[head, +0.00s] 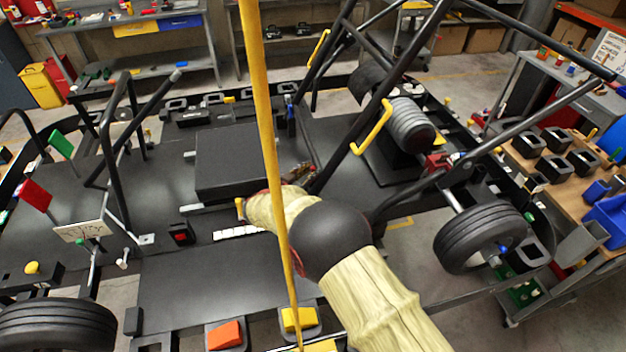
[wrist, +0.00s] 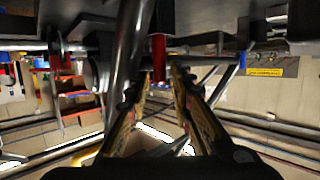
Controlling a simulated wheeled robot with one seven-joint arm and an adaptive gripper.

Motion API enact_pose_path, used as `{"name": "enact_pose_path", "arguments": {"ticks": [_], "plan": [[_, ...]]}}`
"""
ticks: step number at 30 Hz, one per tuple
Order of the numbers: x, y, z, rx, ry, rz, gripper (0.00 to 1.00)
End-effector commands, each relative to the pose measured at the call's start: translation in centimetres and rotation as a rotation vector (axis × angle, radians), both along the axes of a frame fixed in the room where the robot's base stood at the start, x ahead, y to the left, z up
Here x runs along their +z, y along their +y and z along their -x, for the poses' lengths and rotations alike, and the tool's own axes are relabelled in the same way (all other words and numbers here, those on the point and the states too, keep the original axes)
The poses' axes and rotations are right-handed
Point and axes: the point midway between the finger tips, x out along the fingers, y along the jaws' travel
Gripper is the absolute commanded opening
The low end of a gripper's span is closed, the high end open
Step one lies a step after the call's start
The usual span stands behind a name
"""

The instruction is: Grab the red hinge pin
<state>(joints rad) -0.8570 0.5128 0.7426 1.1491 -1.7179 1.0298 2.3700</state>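The red hinge pin (wrist: 158,57) hangs upright in the wrist view, below a dark bracket and close to a horizontal metal bar. My gripper (wrist: 161,72) is open, with one finger on each side of the pin's lower end in the picture. I cannot tell whether the pin is fully between the fingertips or just beyond them, and I see no clear contact. In the head view my gripper (head: 302,174) reaches into the kart frame beside a black tube, partly hidden by my arm. I cannot make out the pin there.
A thick grey tube (wrist: 126,45) runs close to the left finger. A yellow upright pole (head: 262,110) crosses in front of my arm. A black raised box (head: 238,160) lies left of the gripper, and a black frame tube (head: 350,120) rises to its right.

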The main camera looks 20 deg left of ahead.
Motion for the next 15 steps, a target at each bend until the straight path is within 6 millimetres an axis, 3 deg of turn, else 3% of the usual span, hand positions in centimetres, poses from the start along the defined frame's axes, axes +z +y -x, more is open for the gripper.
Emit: {"name": "enact_pose_path", "arguments": {"ticks": [5, 15], "plan": [[0.13, 0.03, -0.07, 0.001, -0.001, -0.001, 0.23], [0.12, 0.02, -0.05, 0.000, -0.001, -0.001, 0.04]]}}
